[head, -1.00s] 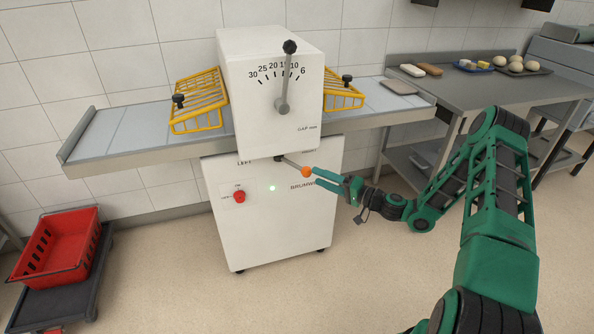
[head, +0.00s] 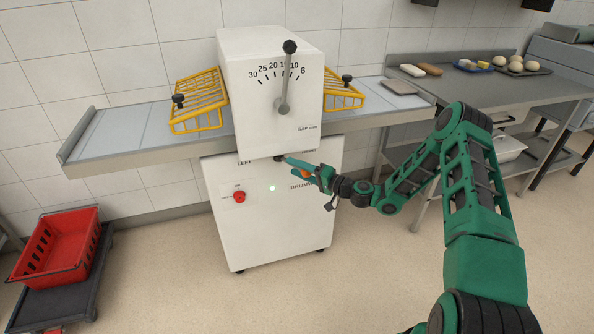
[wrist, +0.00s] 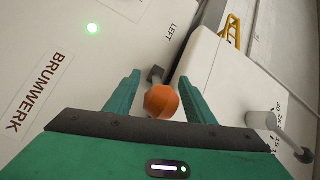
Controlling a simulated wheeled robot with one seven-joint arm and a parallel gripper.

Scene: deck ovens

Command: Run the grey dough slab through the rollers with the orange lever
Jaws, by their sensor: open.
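The grey dough slab (head: 399,86) lies on the right end of the sheeter's belt in the head view. The orange lever (wrist: 162,101) has a round orange knob on a short stem, under the machine's head. My gripper (head: 300,170) is open at the lever; in the wrist view its two green fingers (wrist: 157,97) stand either side of the knob, with gaps showing. The knob is partly hidden by my gripper in the head view. The rollers are hidden inside the white sheeter (head: 262,85).
Yellow guards (head: 198,103) flank the head. A grey gap lever (head: 285,85) stands on the dial, and a red button (head: 239,197) is on the cabinet front. A red crate (head: 58,250) stands lower left. A steel table (head: 478,98) with dough and trays is at right.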

